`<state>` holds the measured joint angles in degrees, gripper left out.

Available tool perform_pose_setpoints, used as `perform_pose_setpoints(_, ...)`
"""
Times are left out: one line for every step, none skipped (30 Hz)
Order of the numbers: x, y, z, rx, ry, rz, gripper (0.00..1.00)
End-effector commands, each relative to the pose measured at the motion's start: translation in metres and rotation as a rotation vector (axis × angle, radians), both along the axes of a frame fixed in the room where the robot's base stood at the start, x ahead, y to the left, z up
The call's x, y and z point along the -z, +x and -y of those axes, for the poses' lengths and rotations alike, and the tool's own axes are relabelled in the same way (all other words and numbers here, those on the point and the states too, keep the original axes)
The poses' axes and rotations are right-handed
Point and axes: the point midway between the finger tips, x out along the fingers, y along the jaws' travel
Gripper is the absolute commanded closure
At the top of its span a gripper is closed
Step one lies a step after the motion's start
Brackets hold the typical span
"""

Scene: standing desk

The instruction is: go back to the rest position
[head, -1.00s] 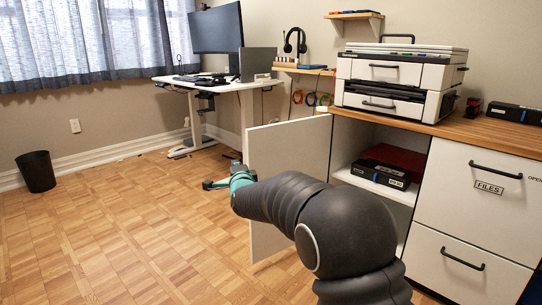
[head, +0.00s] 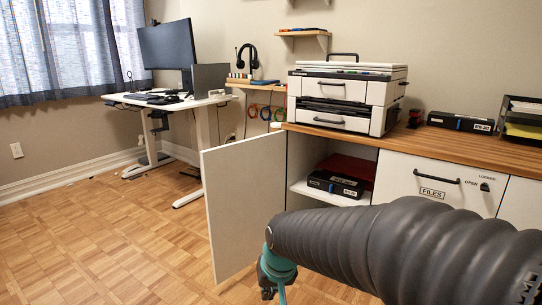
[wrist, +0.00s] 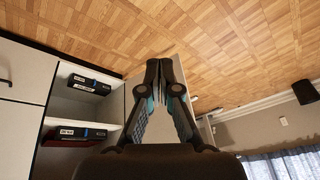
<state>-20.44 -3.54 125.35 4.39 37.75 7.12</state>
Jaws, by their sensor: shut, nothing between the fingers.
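My gripper (wrist: 165,66) is shut and empty in the wrist view, its two dark fingers with teal pads meeting at the tips. In the head view my gripper (head: 274,288) hangs low at the bottom edge, partly cut off, in front of the open white cabinet door (head: 243,185). My black ribbed arm crosses the lower right of the head view and hides the lower cabinet front. In the wrist view the fingers overlap the cabinet door (wrist: 132,92), but I cannot tell the gap between them.
The open cabinet (head: 300,155) holds a black binder box (head: 335,185) and a red item on its shelf. A printer (head: 345,95) stands on the wooden counter (head: 445,146). The standing desk (head: 185,103) is at the back left.

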Motion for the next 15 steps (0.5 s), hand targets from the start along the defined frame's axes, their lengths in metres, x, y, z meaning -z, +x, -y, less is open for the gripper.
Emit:
perform_pose_setpoints(-0.014,-0.018,0.018,-0.009,-0.021,-0.009,1.0)
perform_pose_setpoints(-0.018,-0.029,0.028,-0.016,-0.034,-0.019,1.0)
perform_pose_setpoints(-0.023,-0.042,0.04,-0.022,-0.049,-0.03,1.0)
perform_pose_setpoints(-0.028,-0.052,0.048,-0.025,-0.059,-0.036,1.0)
perform_pose_setpoints(-0.032,-0.062,0.056,-0.028,-0.067,-0.042,1.0)
perform_pose_setpoints(-0.037,-0.074,0.067,-0.027,-0.079,-0.048,1.0)
perform_pose_setpoints(-0.041,-0.084,0.074,-0.027,-0.087,-0.05,1.0)
perform_pose_setpoints(-0.044,-0.093,0.082,-0.022,-0.093,-0.053,1.0)
perform_pose_setpoints(-0.05,-0.104,0.091,-0.015,-0.099,-0.053,1.0)
perform_pose_setpoints(-0.053,-0.112,0.097,-0.006,-0.103,-0.052,1.0)
perform_pose_setpoints(-0.058,-0.12,0.104,0.003,-0.106,-0.048,1.0)
perform_pose_setpoints(-0.063,-0.13,0.111,0.02,-0.108,-0.042,1.0)
perform_pose_setpoints(-0.067,-0.136,0.117,0.032,-0.109,-0.034,1.0)
perform_pose_setpoints(-0.071,-0.142,0.122,0.046,-0.109,-0.022,1.0)
perform_pose_setpoints(-0.077,-0.149,0.128,0.064,-0.108,-0.003,1.0)
